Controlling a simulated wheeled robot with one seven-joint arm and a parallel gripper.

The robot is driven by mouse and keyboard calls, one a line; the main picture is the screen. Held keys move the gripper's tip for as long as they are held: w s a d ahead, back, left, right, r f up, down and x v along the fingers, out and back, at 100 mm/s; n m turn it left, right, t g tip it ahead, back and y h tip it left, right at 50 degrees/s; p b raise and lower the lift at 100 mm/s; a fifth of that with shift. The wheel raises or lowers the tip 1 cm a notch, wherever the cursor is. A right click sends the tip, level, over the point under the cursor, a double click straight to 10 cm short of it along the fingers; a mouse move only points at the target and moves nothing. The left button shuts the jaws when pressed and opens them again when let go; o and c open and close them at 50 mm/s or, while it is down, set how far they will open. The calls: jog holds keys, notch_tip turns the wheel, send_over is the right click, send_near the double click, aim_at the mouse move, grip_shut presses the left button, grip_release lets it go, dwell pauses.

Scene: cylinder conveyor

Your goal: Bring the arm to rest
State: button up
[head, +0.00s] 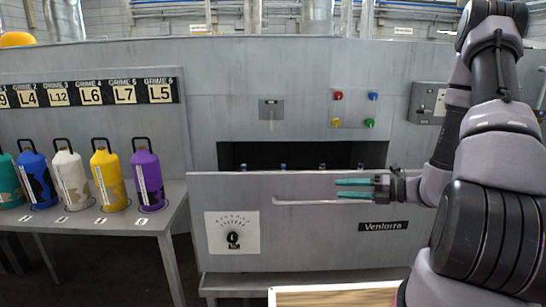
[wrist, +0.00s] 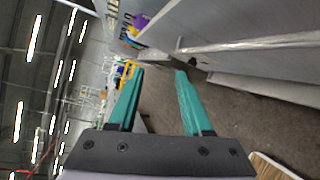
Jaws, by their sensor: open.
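My gripper (head: 355,188) is at the right of the head view, in front of the grey machine panel marked Ventorra. Its teal fingers point left, level with the panel's horizontal bar handle (head: 312,202). In the wrist view my gripper (wrist: 160,78) has its two teal fingers spread apart with nothing between them. Whether the fingers touch the handle is not clear, but the handle (wrist: 250,43) shows above and to the right of them in the wrist view. My arm comes down from the upper right in the head view.
Several coloured cylinders, such as the purple one (head: 147,178), stand on a grey table (head: 150,221) at the left. Behind the panel (head: 300,240) is a dark opening (head: 300,155) with small bottles. A wooden-topped surface (head: 335,297) is at the bottom.

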jog(key=s+a+r+n+g+h, duration=0.25)
jog(key=s+r+n, duration=0.35)
jog(key=n, duration=0.4)
jog(key=s+a+r+n+g+h, duration=0.1)
jog(key=s+r+n+g+h, duration=0.25)
jog(key=r+n, duration=0.5)
jog(key=s+d+r+n+t+h, duration=0.2)
jog(key=s+r+n+t+h, duration=0.1)
jog(key=r+n, duration=0.4)
jog(key=s+d+r+n+t+h, duration=0.3)
jog(key=r+n, duration=0.4)
jog(key=shift+d, duration=0.15)
